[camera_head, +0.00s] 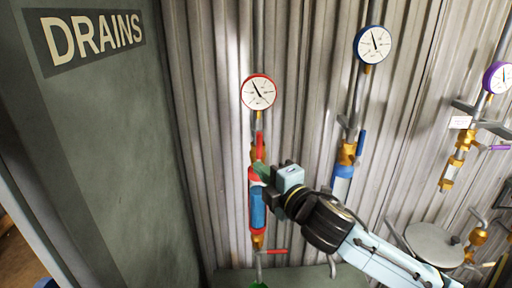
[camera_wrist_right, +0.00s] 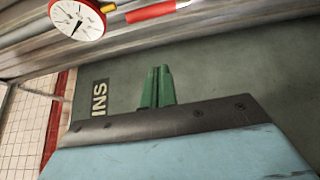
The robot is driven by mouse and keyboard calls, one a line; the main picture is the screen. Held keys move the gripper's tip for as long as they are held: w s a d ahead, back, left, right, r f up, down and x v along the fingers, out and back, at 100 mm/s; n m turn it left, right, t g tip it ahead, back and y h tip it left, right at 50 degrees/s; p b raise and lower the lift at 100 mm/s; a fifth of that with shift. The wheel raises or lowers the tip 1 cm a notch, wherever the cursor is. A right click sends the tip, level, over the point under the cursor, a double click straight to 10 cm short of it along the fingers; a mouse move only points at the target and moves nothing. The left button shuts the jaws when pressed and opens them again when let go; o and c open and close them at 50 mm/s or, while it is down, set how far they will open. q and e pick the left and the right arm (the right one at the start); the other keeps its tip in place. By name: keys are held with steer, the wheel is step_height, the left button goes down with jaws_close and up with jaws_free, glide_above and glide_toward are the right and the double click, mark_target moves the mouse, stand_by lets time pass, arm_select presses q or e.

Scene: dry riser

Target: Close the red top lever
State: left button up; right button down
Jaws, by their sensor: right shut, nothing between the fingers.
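The red top lever (camera_head: 259,147) stands upright along the red-gauge pipe in the head view, just below the red-rimmed gauge (camera_head: 258,92). A red bar that looks like this lever (camera_wrist_right: 157,11) shows at the top edge of the right wrist view, beside the gauge (camera_wrist_right: 77,19). My right gripper (camera_head: 262,173) reaches in from the lower right and is at the pipe just below the lever. Its green fingers (camera_wrist_right: 156,87) are together and empty in the wrist view. Contact with the lever or pipe cannot be told. My left gripper is not in view.
A lower red lever (camera_head: 272,251) sticks out to the right near the pipe's bottom. A blue-gauge pipe (camera_head: 347,150) and a purple-gauge pipe (camera_head: 462,145) stand to the right. A green-grey DRAINS panel (camera_head: 100,150) stands at left, with corrugated wall behind.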

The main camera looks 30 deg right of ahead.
mark_target(259, 146)
steer(key=w+d+p, duration=0.3)
steer(key=w, duration=0.5)
steer(key=shift+w+d, duration=0.25)
steer(key=shift+d, duration=0.15)
